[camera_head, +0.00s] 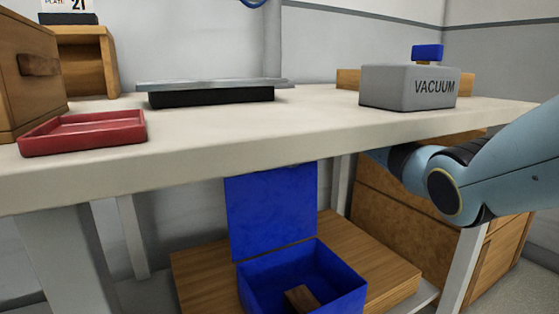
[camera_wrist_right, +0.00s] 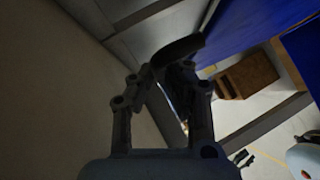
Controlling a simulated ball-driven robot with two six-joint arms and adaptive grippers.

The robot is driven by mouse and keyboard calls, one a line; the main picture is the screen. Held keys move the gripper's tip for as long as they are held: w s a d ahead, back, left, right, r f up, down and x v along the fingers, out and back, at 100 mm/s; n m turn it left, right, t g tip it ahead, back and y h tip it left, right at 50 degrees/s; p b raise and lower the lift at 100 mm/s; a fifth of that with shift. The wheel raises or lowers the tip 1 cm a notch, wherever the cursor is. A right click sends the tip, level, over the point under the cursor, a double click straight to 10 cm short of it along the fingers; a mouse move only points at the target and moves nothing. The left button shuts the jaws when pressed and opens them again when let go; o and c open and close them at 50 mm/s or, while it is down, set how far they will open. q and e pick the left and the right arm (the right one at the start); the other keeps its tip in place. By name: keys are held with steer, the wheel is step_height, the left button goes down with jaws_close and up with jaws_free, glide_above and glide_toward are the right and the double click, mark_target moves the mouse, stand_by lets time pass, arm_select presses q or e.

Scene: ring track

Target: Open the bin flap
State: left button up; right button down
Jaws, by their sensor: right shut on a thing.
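The blue bin (camera_head: 335,291) stands on a wooden board under the table, with a brown block (camera_head: 300,298) inside. Its blue flap (camera_head: 272,212) is raised upright at the back, and its top reaches the table's underside in the head view. My right arm reaches in under the table from the right; its gripper is hidden in the head view. In the dark right wrist view, my right gripper (camera_wrist_right: 184,62) is shut on the flap, whose blue surface (camera_wrist_right: 250,22) spreads beyond the fingers. The exact contact is hard to see. My left gripper is out of view.
The pale table (camera_head: 230,125) lies over the bin, close above my right arm. A red tray (camera_head: 85,131), a dark flat case (camera_head: 212,94) and a grey VACUUM box (camera_head: 408,87) stand on it. Wooden drawers (camera_head: 395,215) stand to the right below.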

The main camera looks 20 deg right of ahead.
steer(key=shift+s+a+f, duration=0.1)
steer(key=shift+s+f, duration=0.05)
steer(key=shift+f, duration=0.4)
steer(key=c, duration=1.4)
jaws_free()
steer(key=shift+a+r, duration=0.1)
steer(key=shift+r, duration=0.1)
steer(key=s+d, duration=0.3)
steer(key=d, duration=0.1)
steer(key=s+d, duration=0.2)
steer(key=d, duration=0.2)
steer(key=s+d+r, duration=0.1)
steer(key=s+d, duration=0.2)
steer(key=d, duration=0.1)
steer(key=shift+s, duration=0.3)
